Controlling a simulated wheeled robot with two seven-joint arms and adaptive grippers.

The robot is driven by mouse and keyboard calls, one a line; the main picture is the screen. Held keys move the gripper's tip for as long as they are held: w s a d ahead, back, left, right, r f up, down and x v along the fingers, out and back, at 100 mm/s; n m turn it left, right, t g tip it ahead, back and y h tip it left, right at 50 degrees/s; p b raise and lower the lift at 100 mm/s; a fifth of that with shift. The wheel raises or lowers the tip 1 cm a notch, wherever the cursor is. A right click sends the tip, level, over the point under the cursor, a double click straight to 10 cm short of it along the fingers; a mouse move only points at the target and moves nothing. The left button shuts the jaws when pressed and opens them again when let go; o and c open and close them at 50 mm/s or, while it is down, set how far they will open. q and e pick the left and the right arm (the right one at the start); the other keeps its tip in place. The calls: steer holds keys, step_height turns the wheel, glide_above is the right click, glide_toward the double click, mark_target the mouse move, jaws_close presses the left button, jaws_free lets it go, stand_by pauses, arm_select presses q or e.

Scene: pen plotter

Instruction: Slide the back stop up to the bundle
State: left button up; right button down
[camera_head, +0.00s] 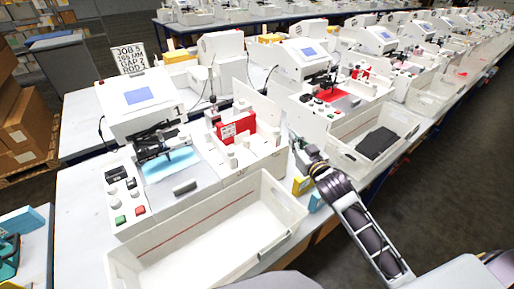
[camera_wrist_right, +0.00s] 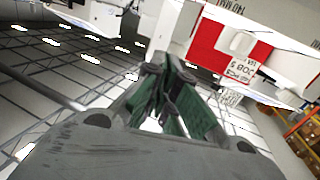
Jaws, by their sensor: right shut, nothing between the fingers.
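A red block with a white printed label (camera_head: 226,131) sits in a white fixture (camera_head: 262,158) with raised walls and round knobs, right of the near machine. In the right wrist view the red block (camera_wrist_right: 209,38) shows beyond the fingers, with a white knob (camera_wrist_right: 243,43) in front of it. I cannot tell clearly which piece is the back stop or see the bundle apart from the red block. My right gripper (camera_head: 297,145) is shut and empty, just right of the fixture and apart from it. Its fingers (camera_wrist_right: 165,65) are together in the wrist view. My left gripper is not in view.
A white tray (camera_head: 182,238) lies in front of the fixture. A yellow box (camera_head: 301,186) and a blue box (camera_head: 315,201) stand near the table edge by my right arm. Another white bin (camera_head: 398,121) holds a dark slab (camera_head: 377,143). A job sign (camera_head: 131,60) stands behind the machine.

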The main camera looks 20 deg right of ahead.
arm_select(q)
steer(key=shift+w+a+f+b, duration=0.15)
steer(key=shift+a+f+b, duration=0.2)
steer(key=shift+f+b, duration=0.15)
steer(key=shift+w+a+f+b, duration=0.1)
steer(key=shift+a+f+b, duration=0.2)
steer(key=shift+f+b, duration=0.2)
arm_select(e)
steer(key=s+a+f+m+g+y, duration=0.2)
steer(key=s+a+m+g+y, duration=0.1)
steer(key=m, duration=1.2)
steer(key=shift+s+a+f+g+y, duration=0.45)
steer(key=shift+s+a, duration=0.7)
steer(key=shift+a, duration=0.65)
steer(key=shift+w, duration=0.15)
glide_toward(257, 152)
steer(key=shift+w+r, duration=0.55)
steer(key=shift+r, duration=0.2)
steer(key=shift+p+x, duration=0.3)
steer(key=shift+x, duration=2.35)
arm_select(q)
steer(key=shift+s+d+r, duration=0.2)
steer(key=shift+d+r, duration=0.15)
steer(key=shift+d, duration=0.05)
arm_select(e)
steer(key=shift+w+a, duration=0.4)
steer(key=shift+w, duration=0.4)
steer(key=shift+w+a, duration=0.4)
steer(key=shift+w, duration=0.4)
